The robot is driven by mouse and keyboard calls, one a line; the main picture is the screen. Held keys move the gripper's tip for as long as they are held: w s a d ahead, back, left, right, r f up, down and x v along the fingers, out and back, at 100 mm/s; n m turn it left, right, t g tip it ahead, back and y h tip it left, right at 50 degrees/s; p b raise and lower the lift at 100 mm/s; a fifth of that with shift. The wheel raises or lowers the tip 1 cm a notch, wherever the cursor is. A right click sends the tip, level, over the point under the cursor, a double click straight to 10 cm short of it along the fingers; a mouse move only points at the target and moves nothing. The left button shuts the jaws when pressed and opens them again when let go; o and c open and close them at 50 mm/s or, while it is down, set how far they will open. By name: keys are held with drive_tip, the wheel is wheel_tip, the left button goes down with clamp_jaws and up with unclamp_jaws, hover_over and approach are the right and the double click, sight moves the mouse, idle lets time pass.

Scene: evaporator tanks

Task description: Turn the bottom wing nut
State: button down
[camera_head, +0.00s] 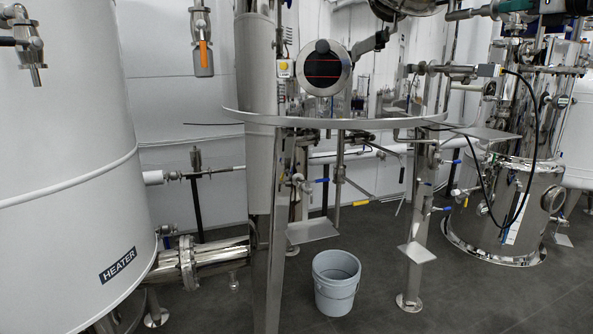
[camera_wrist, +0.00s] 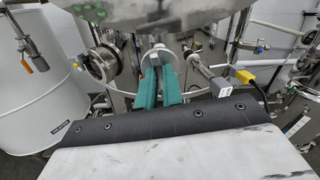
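My gripper (camera_wrist: 159,70) shows in the wrist view as two teal fingers reaching forward from a black-edged pale housing. A narrow gap shows between the fingers, and nothing is clearly held in it. A pale rounded metal part (camera_wrist: 157,52) lies just beyond the fingertips; I cannot tell whether they touch it. I cannot make out the bottom wing nut for certain in either view.
A large white heater tank (camera_head: 65,160) stands at the left. A round sight glass (camera_head: 323,68) hangs above a metal ring frame (camera_head: 335,122). A grey bucket (camera_head: 336,281) stands on the floor below. A steel vessel (camera_head: 508,205) with hoses stands at the right. Pipes and valves crowd the middle.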

drive_tip(key=shift+n, duration=1.2)
drive_tip(key=shift+n, duration=1.1)
drive_tip(key=shift+n, duration=1.2)
drive_tip(key=shift+n, duration=1.1)
